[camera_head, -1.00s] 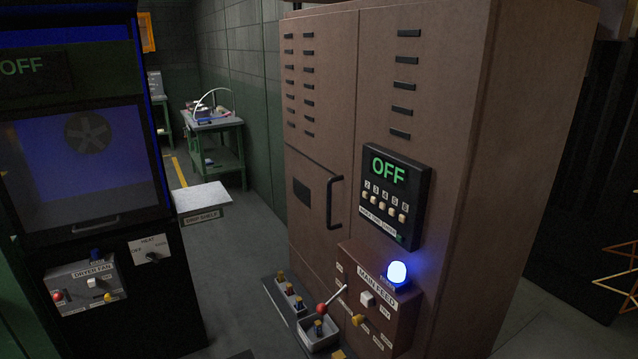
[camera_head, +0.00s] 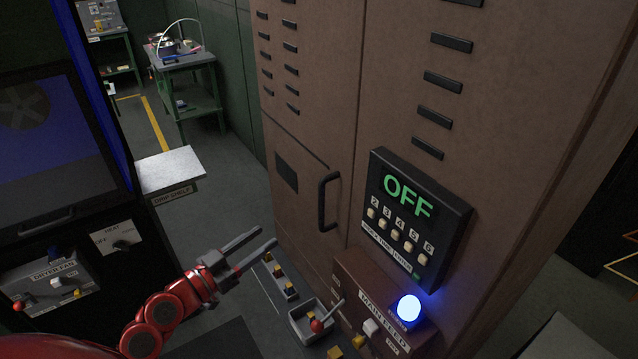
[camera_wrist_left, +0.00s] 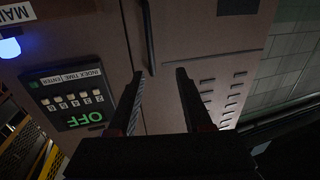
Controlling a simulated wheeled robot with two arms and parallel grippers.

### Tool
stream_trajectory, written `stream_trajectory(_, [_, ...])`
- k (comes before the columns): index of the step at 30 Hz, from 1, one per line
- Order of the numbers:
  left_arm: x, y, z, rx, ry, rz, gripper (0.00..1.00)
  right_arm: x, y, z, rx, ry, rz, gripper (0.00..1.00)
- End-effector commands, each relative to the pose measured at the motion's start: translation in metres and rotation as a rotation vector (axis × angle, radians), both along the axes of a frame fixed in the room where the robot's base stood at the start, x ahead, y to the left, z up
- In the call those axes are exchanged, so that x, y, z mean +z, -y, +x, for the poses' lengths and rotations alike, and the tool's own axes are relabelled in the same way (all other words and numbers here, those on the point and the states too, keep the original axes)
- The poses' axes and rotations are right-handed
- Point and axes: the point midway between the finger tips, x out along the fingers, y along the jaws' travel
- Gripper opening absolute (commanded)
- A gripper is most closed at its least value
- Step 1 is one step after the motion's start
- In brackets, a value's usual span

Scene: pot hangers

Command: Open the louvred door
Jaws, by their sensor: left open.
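The brown cabinet has a left louvred door (camera_head: 305,130) with rows of dark slots and a seam above its lower panel. A black bar handle (camera_head: 322,202) stands upright on that lower panel, near its right edge. The door looks closed. My left gripper (camera_head: 265,238) is open and empty, left of and lower than the handle in the head view, apart from it. In the left wrist view, the handle (camera_wrist_left: 149,35) shows beyond the open fingertips (camera_wrist_left: 160,74), with the louvres (camera_wrist_left: 212,98) to the right. My right gripper is not in view.
A control panel reading OFF (camera_head: 415,220) and a feed box with a lit blue lamp (camera_head: 409,308) project right of the handle. Trays with knobs (camera_head: 312,318) stand low before the cabinet. A dark machine (camera_head: 50,150) with a white shelf (camera_head: 169,170) stands left; floor between is open.

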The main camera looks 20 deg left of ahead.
Motion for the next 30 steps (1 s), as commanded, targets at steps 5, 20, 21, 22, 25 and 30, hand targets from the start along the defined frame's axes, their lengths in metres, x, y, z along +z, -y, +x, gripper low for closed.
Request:
stream_trajectory(5, [0.002,0.016,-0.004,-0.057,-0.011,0.025,0.50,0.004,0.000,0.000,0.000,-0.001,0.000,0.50])
stream_trajectory(20, [0.004,0.049,0.062,-0.058,-0.010,0.023,0.50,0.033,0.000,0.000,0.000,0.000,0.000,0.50])
stream_trajectory(21, [0.005,0.052,0.068,-0.057,-0.009,0.024,0.50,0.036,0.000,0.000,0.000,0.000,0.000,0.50])
stream_trajectory(22, [0.005,0.054,0.072,-0.055,-0.009,0.024,0.50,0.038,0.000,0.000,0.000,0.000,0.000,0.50])
stream_trajectory(25, [0.005,0.061,0.087,-0.055,-0.010,0.024,0.50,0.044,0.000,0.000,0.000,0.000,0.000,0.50])
stream_trajectory(30, [0.005,0.073,0.113,-0.052,-0.008,0.021,0.50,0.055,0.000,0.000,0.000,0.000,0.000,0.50])
